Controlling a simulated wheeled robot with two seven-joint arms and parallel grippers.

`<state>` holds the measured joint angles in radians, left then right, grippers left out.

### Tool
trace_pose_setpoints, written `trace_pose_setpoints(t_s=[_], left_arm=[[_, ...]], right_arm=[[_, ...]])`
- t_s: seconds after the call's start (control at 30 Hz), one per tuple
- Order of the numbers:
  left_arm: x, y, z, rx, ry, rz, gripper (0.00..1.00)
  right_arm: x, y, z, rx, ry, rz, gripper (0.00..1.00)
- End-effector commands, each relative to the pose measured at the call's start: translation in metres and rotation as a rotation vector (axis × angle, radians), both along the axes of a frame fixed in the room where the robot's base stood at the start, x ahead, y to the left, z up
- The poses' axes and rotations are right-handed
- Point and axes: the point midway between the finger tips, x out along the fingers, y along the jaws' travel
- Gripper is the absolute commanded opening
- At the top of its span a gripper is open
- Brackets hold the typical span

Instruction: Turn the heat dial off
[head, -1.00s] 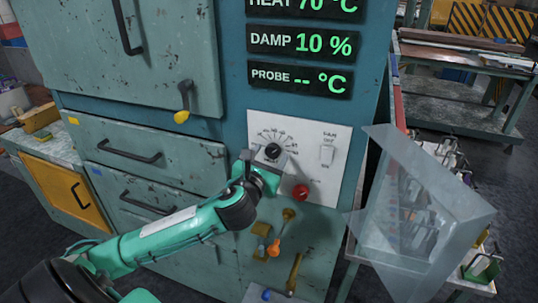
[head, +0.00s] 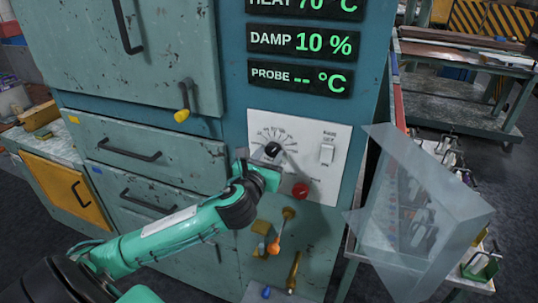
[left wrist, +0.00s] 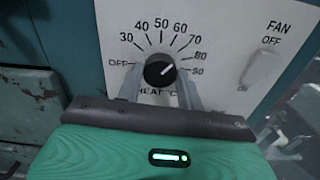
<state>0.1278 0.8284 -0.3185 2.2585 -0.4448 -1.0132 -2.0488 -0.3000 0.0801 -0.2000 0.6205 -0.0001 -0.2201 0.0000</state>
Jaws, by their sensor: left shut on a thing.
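The heat dial (left wrist: 160,70) is a round black knob on the white panel. Its light pointer line slants up and right, toward the 70–80 side of the scale; OFF is printed at the left. My left gripper (left wrist: 159,84) is shut on the dial, one grey finger on each side of it. In the head view the dial (head: 273,149) shows just above the tip of my left gripper (head: 265,163). The heat display (head: 305,6) reads 70 °C. My right gripper is not in view.
A fan switch (head: 326,154) sits right of the dial, and a red button (head: 300,190) below it. Orange-tipped (head: 274,246) and yellow levers stand lower on the cabinet. A clear tilted panel (head: 425,215) is at the right.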

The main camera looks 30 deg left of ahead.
Motion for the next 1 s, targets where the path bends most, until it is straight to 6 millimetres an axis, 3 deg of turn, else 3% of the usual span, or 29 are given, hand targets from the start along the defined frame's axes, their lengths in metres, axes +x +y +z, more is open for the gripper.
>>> trace_pose_setpoints(t_s=[1.0], left_arm=[[0.0,0.0,0.0,-0.921,-0.221,0.001,0.15]], right_arm=[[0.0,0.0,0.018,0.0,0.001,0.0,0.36]])
